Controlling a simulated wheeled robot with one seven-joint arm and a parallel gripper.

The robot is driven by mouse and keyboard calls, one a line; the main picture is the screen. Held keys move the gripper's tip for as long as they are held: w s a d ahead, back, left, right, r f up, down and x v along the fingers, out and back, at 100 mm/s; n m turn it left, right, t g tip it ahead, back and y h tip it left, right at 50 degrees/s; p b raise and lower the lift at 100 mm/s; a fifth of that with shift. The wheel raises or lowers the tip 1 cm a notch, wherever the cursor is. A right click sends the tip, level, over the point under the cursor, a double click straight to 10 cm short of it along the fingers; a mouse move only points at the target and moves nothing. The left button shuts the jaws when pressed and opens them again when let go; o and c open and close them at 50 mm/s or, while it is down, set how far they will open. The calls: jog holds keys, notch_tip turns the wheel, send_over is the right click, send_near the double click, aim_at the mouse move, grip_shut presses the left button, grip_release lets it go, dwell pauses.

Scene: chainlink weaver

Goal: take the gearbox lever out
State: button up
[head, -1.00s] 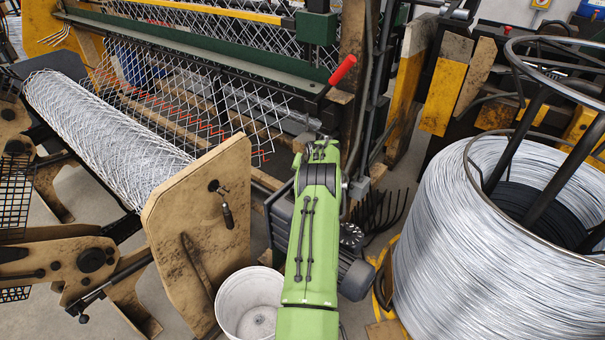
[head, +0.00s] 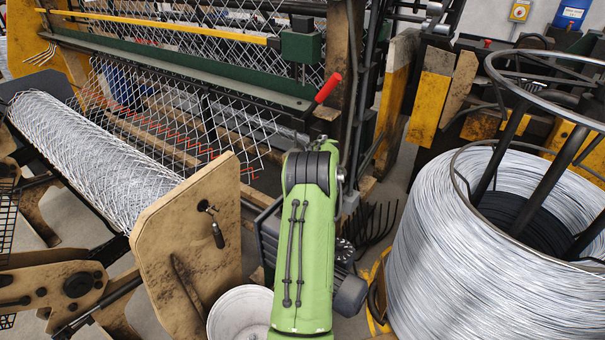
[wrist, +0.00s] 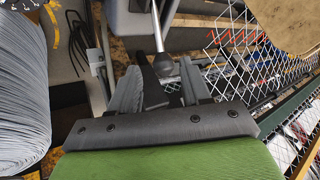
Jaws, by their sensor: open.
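In the wrist view, a grey rod with a rounded knob (wrist: 163,66) reaches in from the top; it may be the gearbox lever, but I cannot be sure. My gripper (wrist: 158,80) is open, with its two grey fingers spread to the left and right of the knob. I cannot tell whether the knob is between the fingertips or beyond them. A dark part shows behind, between the fingers. In the head view my green arm hides the gripper and the knobbed rod.
A large wire coil (head: 445,250) on a stand fills the right. A white bucket (head: 240,312) and a dark motor (head: 350,293) are close beside my arm. Mesh hangs nearby.

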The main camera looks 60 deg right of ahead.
jog(key=v, duration=0.7)
dwell(0.3)
